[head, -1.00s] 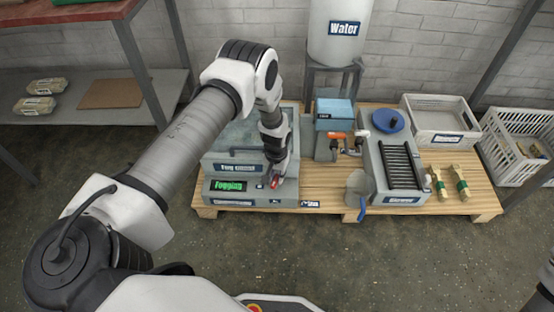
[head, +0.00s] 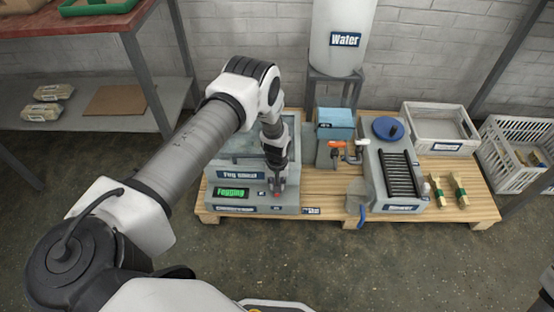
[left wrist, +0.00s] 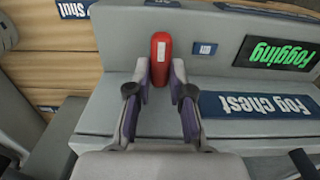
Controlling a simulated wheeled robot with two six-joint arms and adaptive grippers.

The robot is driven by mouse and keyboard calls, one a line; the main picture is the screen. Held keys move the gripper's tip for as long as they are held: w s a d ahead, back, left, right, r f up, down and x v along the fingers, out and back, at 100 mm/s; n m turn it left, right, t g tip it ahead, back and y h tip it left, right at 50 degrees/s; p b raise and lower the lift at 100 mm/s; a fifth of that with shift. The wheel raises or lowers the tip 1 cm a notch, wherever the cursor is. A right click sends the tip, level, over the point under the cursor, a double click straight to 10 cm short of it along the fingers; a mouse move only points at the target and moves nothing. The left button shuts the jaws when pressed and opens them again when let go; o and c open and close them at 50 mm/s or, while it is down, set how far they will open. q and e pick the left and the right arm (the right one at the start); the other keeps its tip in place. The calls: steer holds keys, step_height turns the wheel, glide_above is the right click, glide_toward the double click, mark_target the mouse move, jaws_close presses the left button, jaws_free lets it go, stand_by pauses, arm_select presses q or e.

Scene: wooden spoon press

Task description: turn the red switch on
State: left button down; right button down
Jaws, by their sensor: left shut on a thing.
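The red switch (left wrist: 161,58) is a red lever with a white patch, at the front of the grey fog chest (left wrist: 110,100). My left gripper (left wrist: 160,76) is shut on the red switch, with a finger on each side of it. In the head view, the left gripper (head: 277,184) points down at the chest's front panel, and only a little red of the switch (head: 277,194) shows below it. A display (head: 231,193) left of it reads "Fogging" in green.
The fog chest stands on a wooden pallet (head: 325,212). To its right are a blue-lidded box (head: 335,118), orange-handled valve (head: 337,144), grey jug (head: 356,192) and black-barred unit (head: 400,175). A water tank (head: 340,40) stands behind. The floor in front is clear.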

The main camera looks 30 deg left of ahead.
arm_select(q)
steer(key=c, duration=1.3)
jaws_free()
step_height(320, 180, up, 12)
steer(key=shift+f, duration=0.1)
